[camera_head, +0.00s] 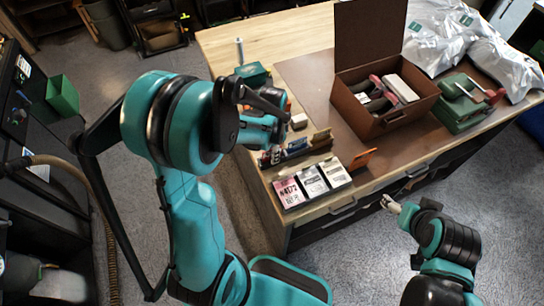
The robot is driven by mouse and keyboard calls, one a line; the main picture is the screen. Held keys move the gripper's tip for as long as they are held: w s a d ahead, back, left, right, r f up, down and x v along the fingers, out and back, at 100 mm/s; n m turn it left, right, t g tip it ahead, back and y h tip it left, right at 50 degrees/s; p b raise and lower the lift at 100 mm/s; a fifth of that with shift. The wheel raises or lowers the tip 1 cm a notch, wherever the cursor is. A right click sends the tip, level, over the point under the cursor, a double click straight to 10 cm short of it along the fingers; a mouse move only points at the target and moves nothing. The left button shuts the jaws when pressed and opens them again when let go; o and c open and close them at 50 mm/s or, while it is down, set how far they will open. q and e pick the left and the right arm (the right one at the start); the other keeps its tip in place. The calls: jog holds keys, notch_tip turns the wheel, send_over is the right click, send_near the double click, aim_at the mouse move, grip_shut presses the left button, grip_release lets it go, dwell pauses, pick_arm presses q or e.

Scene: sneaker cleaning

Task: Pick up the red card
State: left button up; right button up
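A pinkish-red card (289,192) with dark print stands at the table's front left corner, leftmost in a row of three. Two white cards, one in the middle (312,181) and one at the right (335,172), stand beside it. My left gripper (277,119) is above the left edge of the table, behind and above the red card and apart from it. Its fingers are partly hidden by its own links, so its opening is unclear. My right gripper (388,203) is in front of the table's front edge, to the right of the cards; its fingertips are too small to judge.
A brown open box (372,108) with shoes inside stands on the brown mat (309,77). A green case (462,112) and silver bags (440,38) are at the right. An orange piece (362,159) lies right of the cards. The wooden tabletop at the back left is bare.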

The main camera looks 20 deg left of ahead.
pick_arm(q)
grip_shut()
jog(key=shift+r, duration=0.15)
